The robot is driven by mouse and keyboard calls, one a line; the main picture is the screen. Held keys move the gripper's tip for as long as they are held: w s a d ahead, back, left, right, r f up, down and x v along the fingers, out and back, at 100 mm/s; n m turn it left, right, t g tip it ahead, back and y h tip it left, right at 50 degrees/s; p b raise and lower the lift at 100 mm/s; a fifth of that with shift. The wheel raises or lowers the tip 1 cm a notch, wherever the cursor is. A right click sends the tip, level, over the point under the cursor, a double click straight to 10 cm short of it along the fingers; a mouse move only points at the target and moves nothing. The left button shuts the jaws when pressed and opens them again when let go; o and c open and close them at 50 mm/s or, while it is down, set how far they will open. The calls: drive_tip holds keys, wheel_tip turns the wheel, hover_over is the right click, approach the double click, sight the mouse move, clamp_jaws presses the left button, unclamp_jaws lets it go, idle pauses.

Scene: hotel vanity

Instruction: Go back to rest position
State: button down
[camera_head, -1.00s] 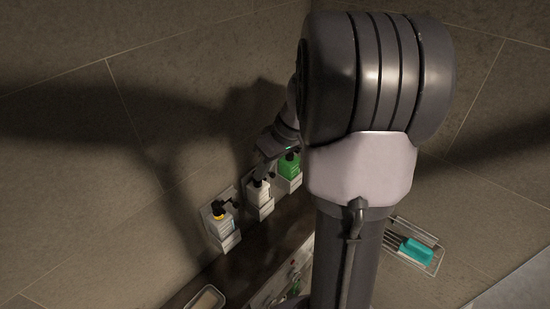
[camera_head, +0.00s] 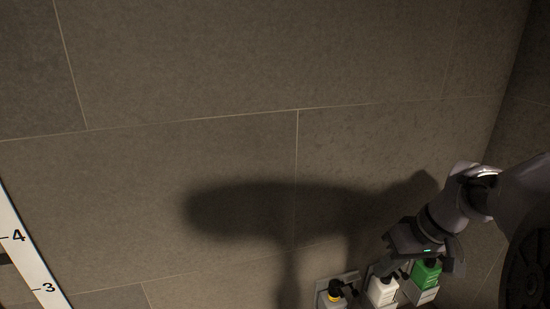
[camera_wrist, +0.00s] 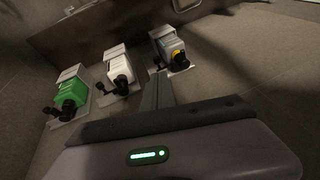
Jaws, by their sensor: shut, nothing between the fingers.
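My gripper (camera_head: 386,269) is at the lower right of the head view, pointing down and left above the bottles. In the wrist view its fingers (camera_wrist: 157,91) are together with nothing between them. A green bottle (camera_head: 427,273) and a white bottle (camera_head: 382,291) stand in wall holders close to my gripper in the head view. A bottle with a yellow collar (camera_head: 334,297) is left of them, cut off by the bottom edge. The wrist view also shows the green bottle (camera_wrist: 72,93), the white bottle (camera_wrist: 121,70) and the yellow-marked bottle (camera_wrist: 174,49), beyond the fingers and apart from them.
A tiled wall (camera_head: 200,150) fills most of the head view, with my arm's shadow on it. A white strip marked 4 and 3 (camera_head: 30,262) is at the left edge. A dark counter (camera_wrist: 90,30) and part of a pale tray (camera_wrist: 187,5) show in the wrist view.

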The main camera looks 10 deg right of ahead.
drive_tip(key=s+a+f+m+b, duration=0.1)
drive_tip(key=s+a+f+b, duration=0.3)
drive_tip(key=a+f+b, duration=0.3)
drive_tip(key=s+a+f+m+t+b, duration=0.1)
drive_tip(key=s+a+f+b, duration=0.3)
drive_tip(key=a+f+b, duration=0.4)
drive_tip(key=s+a+f+m+t+b, duration=0.1)
drive_tip(key=s+a+f+m+b, duration=0.1)
drive_tip(key=s+a+f+b, duration=0.2)
drive_tip(key=a+f+b, duration=0.3)
drive_tip(key=f+b, duration=0.5)
drive_tip(key=f, duration=0.1)
drive_tip(key=shift+s+a+f+h, duration=0.15)
drive_tip(key=shift+a+f+h, duration=0.1)
drive_tip(key=shift+f+h, duration=0.15)
